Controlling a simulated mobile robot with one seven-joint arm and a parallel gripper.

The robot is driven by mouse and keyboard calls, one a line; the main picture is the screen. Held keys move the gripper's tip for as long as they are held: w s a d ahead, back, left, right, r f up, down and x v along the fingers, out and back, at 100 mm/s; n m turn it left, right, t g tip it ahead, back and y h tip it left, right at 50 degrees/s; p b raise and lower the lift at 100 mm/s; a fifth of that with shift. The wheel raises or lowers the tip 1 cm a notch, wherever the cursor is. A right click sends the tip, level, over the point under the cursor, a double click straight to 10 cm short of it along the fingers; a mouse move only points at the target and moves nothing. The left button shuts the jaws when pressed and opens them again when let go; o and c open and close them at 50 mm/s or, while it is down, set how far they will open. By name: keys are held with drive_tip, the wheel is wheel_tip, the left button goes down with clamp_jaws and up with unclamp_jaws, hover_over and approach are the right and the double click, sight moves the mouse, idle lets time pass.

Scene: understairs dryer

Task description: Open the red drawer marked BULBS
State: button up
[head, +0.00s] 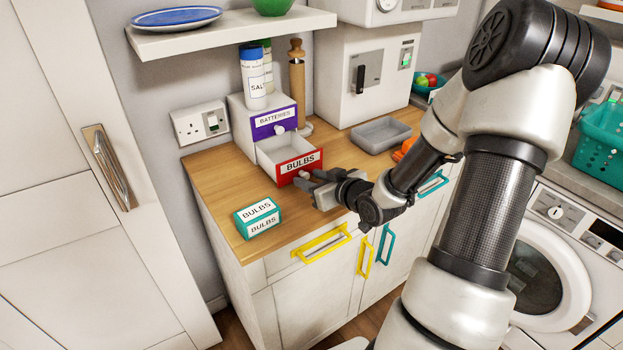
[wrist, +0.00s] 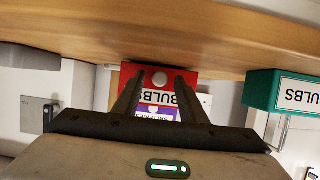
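The red drawer marked BULBS (head: 299,163) is the lower drawer of a small white two-drawer box (head: 243,118) on the wooden worktop. It stands pulled out, and its pale inside looks empty in the head view. Its red front (wrist: 194,75) with a round white knob (wrist: 159,78) shows upside down in the wrist view. My gripper (head: 308,181) is just in front of that front. In the wrist view my gripper (wrist: 160,78) has its fingers apart, with the knob showing between them and a gap on each side.
The purple BATTERIES drawer (head: 274,122) above is shut. A teal BULBS box (head: 258,217) stands on the worktop (head: 215,183) to the left. A grey tray (head: 381,135) and an orange item (head: 404,149) lie to the right. A shelf (head: 232,32) hangs above.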

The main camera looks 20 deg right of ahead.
drive_tip(key=p+v, duration=1.3)
drive_tip(key=v, duration=0.4)
drive_tip(key=shift+s, duration=0.2)
idle(0.3)
